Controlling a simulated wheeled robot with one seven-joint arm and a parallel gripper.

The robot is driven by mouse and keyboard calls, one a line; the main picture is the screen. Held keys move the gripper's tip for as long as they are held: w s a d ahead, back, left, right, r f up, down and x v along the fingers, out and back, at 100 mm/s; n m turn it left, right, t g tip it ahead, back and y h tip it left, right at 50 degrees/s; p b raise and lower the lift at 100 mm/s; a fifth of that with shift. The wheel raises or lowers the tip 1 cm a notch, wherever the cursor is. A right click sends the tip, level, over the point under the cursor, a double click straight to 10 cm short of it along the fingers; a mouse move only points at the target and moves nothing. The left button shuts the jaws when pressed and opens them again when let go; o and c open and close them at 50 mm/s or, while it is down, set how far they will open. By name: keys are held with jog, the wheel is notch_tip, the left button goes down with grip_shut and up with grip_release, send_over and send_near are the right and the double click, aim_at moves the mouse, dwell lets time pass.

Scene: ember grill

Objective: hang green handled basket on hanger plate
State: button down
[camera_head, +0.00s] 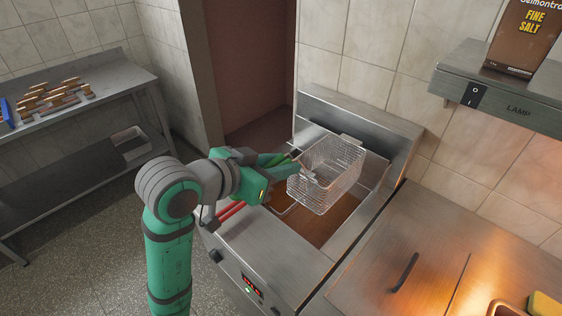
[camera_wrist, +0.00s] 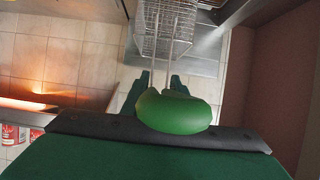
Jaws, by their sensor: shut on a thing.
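The wire basket (camera_head: 328,172) is held above the fryer's oil well in the head view. It also shows at the top of the wrist view (camera_wrist: 166,28). Its green handle (camera_wrist: 172,112) lies between the fingers of my gripper (camera_head: 285,161), which is shut on it. The fingertips (camera_wrist: 160,80) show on both sides of the handle's wire rods. The steel back panel of the fryer (camera_head: 350,115) stands behind the basket. A small metal bracket at the basket's far top edge is close to this panel; I cannot tell whether it touches.
A red handle (camera_head: 230,211) lies at the fryer's left, below my arm. The fryer well (camera_head: 322,222) with brown oil is open under the basket. A lamp shelf (camera_head: 510,100) with a salt box (camera_head: 522,38) juts out at the upper right. A side table (camera_head: 90,100) stands at left.

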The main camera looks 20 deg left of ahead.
aim_at(289, 157)
jog(key=shift+w+d, duration=0.25)
jog(key=shift+w, duration=0.35)
jog(key=shift+w+d, duration=0.25)
jog(key=shift+w, duration=0.4)
jog(key=shift+w+d, duration=0.25)
jog(key=shift+w, duration=0.35)
jog(key=shift+w+f, duration=0.15)
jog(key=shift+f, duration=1.85)
jog(key=c, duration=1.3)
grip_release()
jog(key=v, duration=1.1)
